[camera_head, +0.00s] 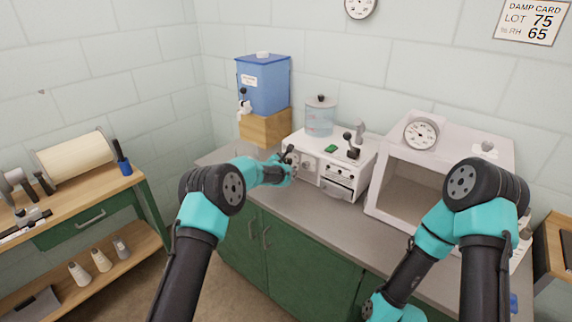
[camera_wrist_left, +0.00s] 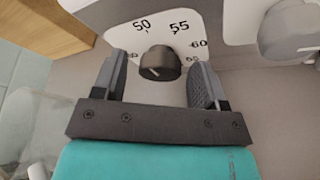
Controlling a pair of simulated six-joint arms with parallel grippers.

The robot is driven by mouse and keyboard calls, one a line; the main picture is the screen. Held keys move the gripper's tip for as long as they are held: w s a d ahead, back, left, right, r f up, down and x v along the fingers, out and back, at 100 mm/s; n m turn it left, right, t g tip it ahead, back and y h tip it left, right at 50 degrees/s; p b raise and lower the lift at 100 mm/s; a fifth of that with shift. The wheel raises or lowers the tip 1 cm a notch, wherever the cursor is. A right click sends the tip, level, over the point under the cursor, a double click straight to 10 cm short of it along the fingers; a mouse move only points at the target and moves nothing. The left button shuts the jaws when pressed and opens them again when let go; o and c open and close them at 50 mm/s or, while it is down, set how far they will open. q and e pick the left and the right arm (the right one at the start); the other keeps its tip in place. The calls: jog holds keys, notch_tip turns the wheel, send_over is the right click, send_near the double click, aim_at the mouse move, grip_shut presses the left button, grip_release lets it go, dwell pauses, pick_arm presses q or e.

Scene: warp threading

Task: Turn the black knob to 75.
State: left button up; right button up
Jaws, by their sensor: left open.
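The black knob (camera_wrist_left: 160,62) sits on a white dial plate (camera_wrist_left: 125,38) in the left wrist view. The printed numbers 50, 55, 60 and 65 show around it; no 75 is visible. A faint light mark shows on the knob's face, but I cannot read its setting. My left gripper (camera_wrist_left: 160,80) is open, with one finger on each side of the knob and gaps visible. In the head view my left gripper (camera_head: 287,168) is at the left front of the white machine (camera_head: 338,185) and hides most of the knob. My right gripper is out of view.
A grey round knob (camera_head: 308,164) is right beside the dial. A blue tank (camera_head: 264,85) on a wooden block stands behind left. An open white cabinet (camera_head: 450,160) stands to the right. A wall card (camera_head: 532,21) reads LOT 75, %RH 65. The counter front (camera_head: 320,212) is clear.

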pick_arm(q)
jog(key=c, duration=0.9)
jog(key=shift+m, duration=0.3)
jog(key=shift+d+m+t+y, duration=0.1)
jog(key=shift+m+t+y, duration=0.4)
jog(key=shift+m+t, duration=0.3)
jog(key=shift+f+m+t, duration=0.1)
jog(key=shift+m+t, duration=0.5)
jog(key=shift+m, duration=0.9)
